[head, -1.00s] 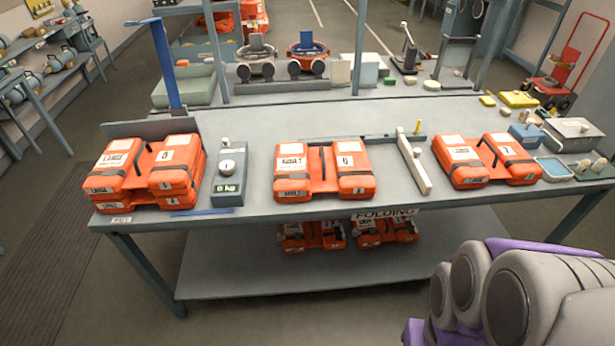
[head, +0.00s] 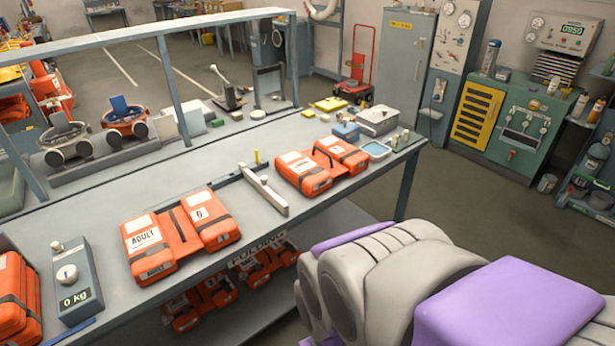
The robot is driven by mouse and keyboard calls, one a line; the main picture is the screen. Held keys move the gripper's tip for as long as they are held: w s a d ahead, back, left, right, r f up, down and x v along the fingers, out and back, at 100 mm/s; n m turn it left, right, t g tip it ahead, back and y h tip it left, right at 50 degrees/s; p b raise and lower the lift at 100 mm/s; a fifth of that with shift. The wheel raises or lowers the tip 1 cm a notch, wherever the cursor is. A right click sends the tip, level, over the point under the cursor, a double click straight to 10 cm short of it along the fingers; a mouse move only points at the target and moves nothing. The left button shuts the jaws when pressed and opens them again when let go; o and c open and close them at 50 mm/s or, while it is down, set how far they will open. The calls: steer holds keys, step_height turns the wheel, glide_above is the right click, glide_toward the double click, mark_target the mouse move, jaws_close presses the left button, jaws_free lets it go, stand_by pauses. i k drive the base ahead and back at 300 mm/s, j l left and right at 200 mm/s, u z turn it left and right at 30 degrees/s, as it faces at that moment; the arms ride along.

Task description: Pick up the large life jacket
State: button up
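Orange life jackets with dark straps and white labels lie along the bench. The left stack (head: 14,318) is cut off by the left edge, and its labels do not read clearly now. The middle jacket (head: 184,232) has a label that reads ADULT. The right jacket (head: 318,180) lies farther along the bench, its label too small to read. I cannot tell for certain which is the large one now; a left-stack label seemed to read LARGE earlier. My grey and purple arm fills the lower right, apart from the jackets. My gripper's fingers do not show.
A scale (head: 78,280) reading 0 kg stands between the left stack and middle jacket. A pale bar (head: 264,190) separates the middle and right jackets. More jackets (head: 200,303) lie on the lower shelf. Open floor (head: 480,215) lies right of the bench (head: 95,215).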

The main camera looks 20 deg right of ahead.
mark_target(313, 170)
steer(key=i+l+z, duration=0.2)
steer(key=i+z, duration=0.2)
steer(key=i+l+z, duration=0.1)
steer(key=i+z, duration=0.55)
steer(key=z, duration=0.2)
